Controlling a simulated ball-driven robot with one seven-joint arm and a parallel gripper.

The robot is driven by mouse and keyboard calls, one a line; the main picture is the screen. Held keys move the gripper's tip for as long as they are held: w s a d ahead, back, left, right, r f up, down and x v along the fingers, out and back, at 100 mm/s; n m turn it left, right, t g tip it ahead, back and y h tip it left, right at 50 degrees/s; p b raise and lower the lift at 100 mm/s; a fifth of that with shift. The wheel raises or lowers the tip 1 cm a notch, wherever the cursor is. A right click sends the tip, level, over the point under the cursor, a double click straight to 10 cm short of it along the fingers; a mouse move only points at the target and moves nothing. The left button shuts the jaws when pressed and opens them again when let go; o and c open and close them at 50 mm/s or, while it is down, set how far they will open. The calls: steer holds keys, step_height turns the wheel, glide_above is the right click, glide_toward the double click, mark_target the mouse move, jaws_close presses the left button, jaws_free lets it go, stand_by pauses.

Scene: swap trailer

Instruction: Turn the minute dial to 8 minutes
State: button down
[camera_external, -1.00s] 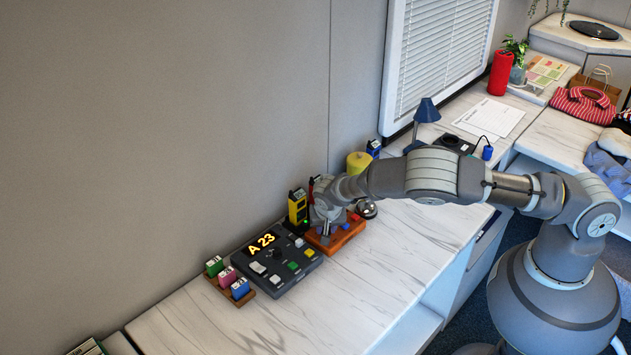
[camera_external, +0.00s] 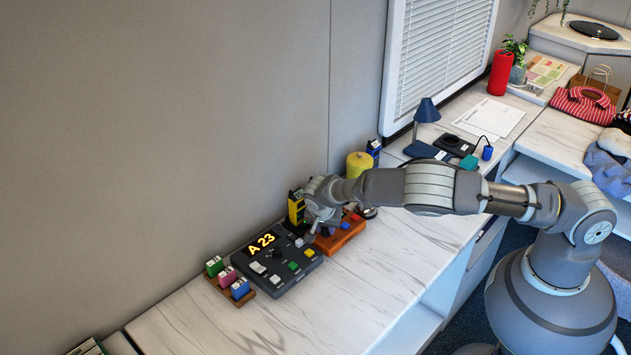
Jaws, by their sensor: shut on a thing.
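The dark control panel (camera_external: 285,277) sits on the white marbled counter with a lit display (camera_external: 262,244) reading "A 23". A round black knob (camera_external: 276,255) stands on the panel among white, green and yellow buttons. I cannot read any minute marks on it. My gripper (camera_external: 308,238) points down by the panel's upper right corner, next to the orange box, and is apart from the black knob. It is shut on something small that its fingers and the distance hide.
The orange box (camera_external: 343,237) with red and blue parts stands right of the panel. A yellow-black device (camera_external: 296,207) is behind my gripper. A wooden rack (camera_external: 246,295) with green, pink and blue blocks is at left. The counter in front is clear.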

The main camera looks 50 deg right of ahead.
steer(key=c, duration=0.9)
jaws_free()
steer(key=shift+a, duration=0.1)
steer(key=shift+r, duration=0.1)
steer(key=p+v, duration=0.2)
steer(key=v, duration=0.5)
steer(key=shift+r, duration=0.25)
